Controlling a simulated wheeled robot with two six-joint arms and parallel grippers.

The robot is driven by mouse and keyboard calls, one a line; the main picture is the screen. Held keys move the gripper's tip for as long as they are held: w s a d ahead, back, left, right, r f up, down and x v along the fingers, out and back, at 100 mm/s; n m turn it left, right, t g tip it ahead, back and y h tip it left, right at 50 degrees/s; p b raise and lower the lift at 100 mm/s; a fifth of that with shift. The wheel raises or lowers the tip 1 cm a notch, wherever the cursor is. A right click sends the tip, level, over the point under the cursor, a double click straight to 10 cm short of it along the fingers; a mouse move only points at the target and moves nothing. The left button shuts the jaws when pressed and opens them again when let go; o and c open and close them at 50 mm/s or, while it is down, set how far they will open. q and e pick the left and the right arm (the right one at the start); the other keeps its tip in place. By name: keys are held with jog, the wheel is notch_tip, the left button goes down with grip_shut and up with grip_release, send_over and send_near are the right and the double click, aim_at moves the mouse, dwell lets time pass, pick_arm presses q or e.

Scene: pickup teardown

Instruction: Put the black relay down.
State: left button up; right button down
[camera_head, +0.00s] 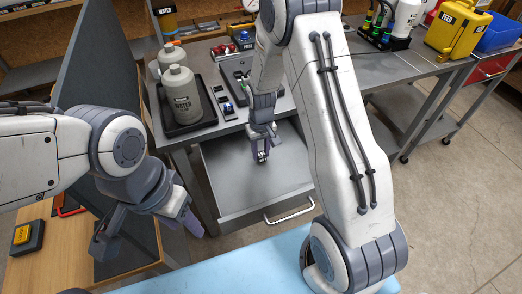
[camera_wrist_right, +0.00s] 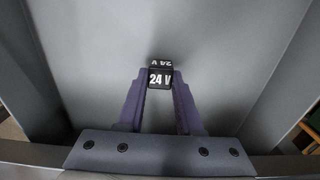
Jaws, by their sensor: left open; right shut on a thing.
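The black relay (camera_wrist_right: 160,78), a small block with white "24 V" lettering, is between the fingertips of my right gripper (camera_wrist_right: 160,82) in the right wrist view. In the head view my right gripper (camera_head: 262,154) points down inside the open grey drawer (camera_head: 224,190), shut on the relay (camera_head: 262,157). I cannot tell whether the relay touches the drawer floor. My left gripper (camera_head: 188,222) is open at the lower left, left of the drawer and away from the relay; its fingers are partly hidden by its wrist.
The drawer looks otherwise empty, with a handle (camera_head: 290,211) at its front. On the bench above stand grey bottles (camera_head: 181,95) in a black tray (camera_head: 190,128), with small blocks (camera_head: 225,104) beside them. A yellow case (camera_head: 458,36) stands at the far right.

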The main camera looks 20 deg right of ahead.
aim_at(261, 153)
jog(key=shift+f, duration=0.2)
jog(key=c, duration=0.6)
grip_release()
jog(key=shift+o, duration=0.2)
jog(key=shift+r, duration=0.1)
notch_tip(261, 153, up, 12)
jog(key=s+a+r+n, duration=0.3)
jog(key=s+a+r, duration=0.3)
jog(key=s+a, duration=0.4)
jog(key=s+a+r+n, duration=0.1)
jog(key=s+a+n, duration=0.1)
jog(key=s, duration=0.5)
jog(key=s+a+n+y, duration=0.1)
jog(key=s+a, duration=0.1)
jog(key=s, duration=0.6)
jog(key=shift+s+r+n+b, duration=0.15)
jog(key=shift+r+n+b, duration=0.25)
